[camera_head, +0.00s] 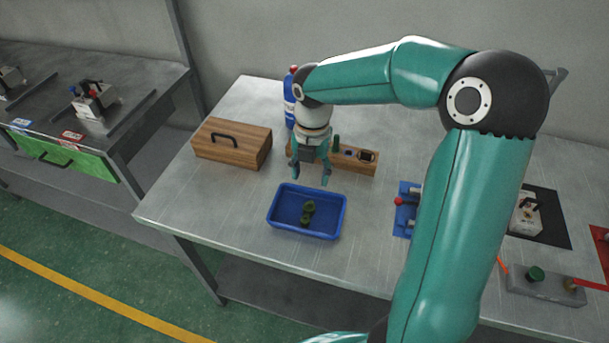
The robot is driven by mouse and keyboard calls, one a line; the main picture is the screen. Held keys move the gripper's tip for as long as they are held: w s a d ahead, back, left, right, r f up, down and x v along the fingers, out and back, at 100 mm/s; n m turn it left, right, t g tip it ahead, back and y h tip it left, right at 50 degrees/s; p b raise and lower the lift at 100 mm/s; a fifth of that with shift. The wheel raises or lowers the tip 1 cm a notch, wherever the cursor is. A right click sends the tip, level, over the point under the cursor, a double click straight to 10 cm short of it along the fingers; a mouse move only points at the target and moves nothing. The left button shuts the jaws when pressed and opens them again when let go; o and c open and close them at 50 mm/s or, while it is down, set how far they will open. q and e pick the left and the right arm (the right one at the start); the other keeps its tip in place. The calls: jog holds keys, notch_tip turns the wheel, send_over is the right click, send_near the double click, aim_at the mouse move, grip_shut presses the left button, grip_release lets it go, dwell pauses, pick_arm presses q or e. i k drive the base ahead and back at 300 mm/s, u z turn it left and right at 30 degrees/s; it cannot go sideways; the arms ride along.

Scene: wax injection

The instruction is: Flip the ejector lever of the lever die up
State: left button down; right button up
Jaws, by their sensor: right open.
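A red ball knob (398,201) shows on a blue mat (407,221) right of the middle of the table. It looks like the end of the lever of the lever die. My right arm hides most of the die, and the lever's exact tilt cannot be told. My right gripper (310,180) is open and empty, pointing down above the back edge of the blue tray, well left of the knob. My left gripper is not in view.
A blue tray (278,217) holds green wax pieces (308,211). Behind are a wooden box (232,146), a wooden holder (358,164) and a blue bottle (289,100). Right of my arm are a metal die (526,217) on a black mat and a grey block (550,290).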

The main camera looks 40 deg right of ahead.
aim_at(398, 200)
jog(key=k, duration=1)
